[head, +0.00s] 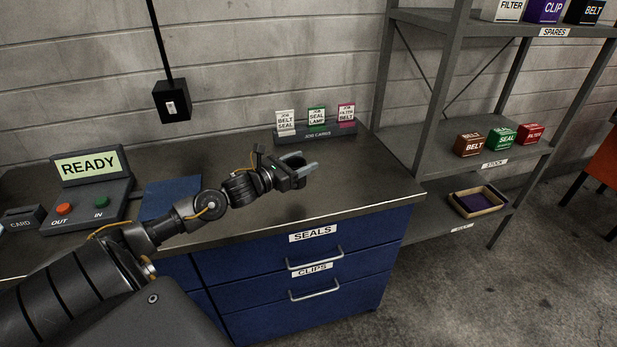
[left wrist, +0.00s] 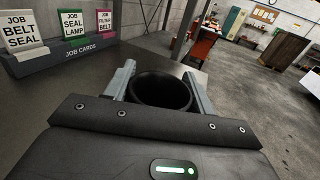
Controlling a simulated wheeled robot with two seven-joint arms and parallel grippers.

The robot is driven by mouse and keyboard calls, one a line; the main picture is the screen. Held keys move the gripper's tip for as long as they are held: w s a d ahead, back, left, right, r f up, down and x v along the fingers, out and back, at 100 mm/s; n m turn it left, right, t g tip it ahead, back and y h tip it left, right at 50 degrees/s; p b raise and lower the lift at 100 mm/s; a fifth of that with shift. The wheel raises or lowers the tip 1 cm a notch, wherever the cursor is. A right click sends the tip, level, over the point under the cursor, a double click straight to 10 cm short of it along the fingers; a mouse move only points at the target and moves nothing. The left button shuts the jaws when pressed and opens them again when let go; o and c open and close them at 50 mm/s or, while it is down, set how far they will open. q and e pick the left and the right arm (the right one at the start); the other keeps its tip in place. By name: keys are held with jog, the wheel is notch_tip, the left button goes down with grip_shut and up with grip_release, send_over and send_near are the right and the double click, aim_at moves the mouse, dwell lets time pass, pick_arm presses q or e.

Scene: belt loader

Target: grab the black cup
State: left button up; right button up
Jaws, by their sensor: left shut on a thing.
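The black cup (left wrist: 163,90) sits between the two grey fingers of my left gripper (head: 305,162) in the left wrist view, its dark round opening facing the camera. The fingers press on it from both sides. In the head view the gripper is over the dark worktop (head: 370,190), near its right part, and the cup shows only as a small dark shape at the jaws. I cannot tell whether the cup's base touches the worktop. My right gripper is not in view.
A job card rack (head: 318,133) stands at the worktop's back. A READY console (head: 90,185) and a blue mat (head: 170,196) are at the left. Blue drawers (head: 300,265) are below. A grey shelf (head: 440,150) with boxes and a tray (head: 477,202) stands at the right.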

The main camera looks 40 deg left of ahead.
pick_arm(q)
jog(key=s+a+r, duration=0.2)
jog(key=s+r, duration=0.4)
jog(key=s, duration=0.5)
jog(key=shift+a+r+b, duration=0.4)
jog(key=shift+b, duration=0.05)
